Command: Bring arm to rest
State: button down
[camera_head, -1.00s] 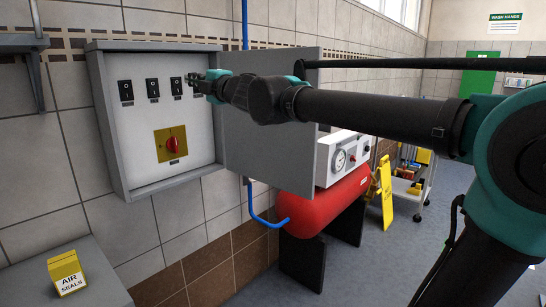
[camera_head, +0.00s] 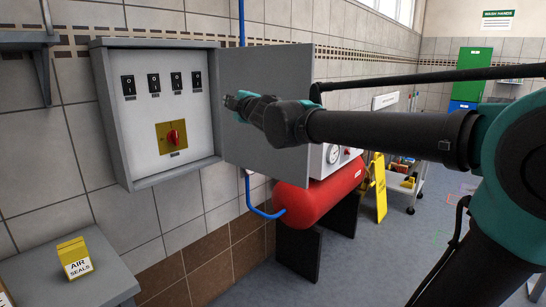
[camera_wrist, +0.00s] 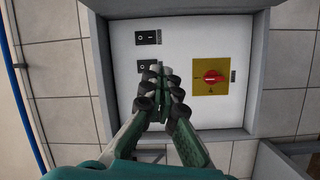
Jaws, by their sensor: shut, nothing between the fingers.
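My gripper (camera_head: 234,101) is shut and empty. In the head view it hangs in front of the open door of the grey wall cabinet (camera_head: 141,184), to the right of the panel and apart from it. My arm (camera_head: 390,137) reaches in from the right. The cabinet panel bears a row of several black rocker switches (camera_head: 154,84) and a red rotary knob (camera_head: 173,137) on a yellow plate. In the wrist view the closed fingertips (camera_wrist: 160,74) point toward the panel and cover part of the switch row; the red knob (camera_wrist: 212,77) shows to their right.
The open cabinet door (camera_head: 270,130) stands out from the wall. A red compressor tank (camera_head: 318,194) lies below it. A yellow folding sign (camera_head: 378,190) and a cart (camera_head: 405,183) stand behind. A yellow box (camera_head: 75,257) sits on a grey surface at lower left.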

jog(key=s+d+f+m+g+h, duration=0.1)
jog(key=d+f+m+h, duration=0.2)
jog(key=d+f, duration=0.5)
jog(key=s+d+f+m+g+h, duration=0.1)
jog(key=d+f+m+h, duration=0.2)
jog(key=d+f, duration=0.6)
jog(key=s+d+f+m+g+h, duration=0.1)
jog(key=s+d+f+m+h, duration=0.1)
jog(key=d+f+m, duration=0.5)
jog(key=shift+d+f+g+h, duration=0.15)
jog(key=shift+d+f+h, duration=0.25)
jog(key=shift+f, duration=0.2)
jog(key=shift+d+f+g+h, duration=0.15)
jog(key=shift+d+f+h, duration=0.1)
jog(key=shift+f+h, duration=0.25)
jog(key=s+d+f+m+g, duration=0.3)
jog(key=s+f+m+g, duration=0.1)
jog(key=s+f, duration=0.7)
jog(key=s+d+f+m+g, duration=0.3)
jog(key=s+d+f+m, duration=0.1)
jog(key=s+f, duration=0.7)
jog(key=shift+s+d+f+g, duration=0.25)
jog(key=shift+s+f+g, duration=0.15)
jog(key=shift+s, duration=0.3)
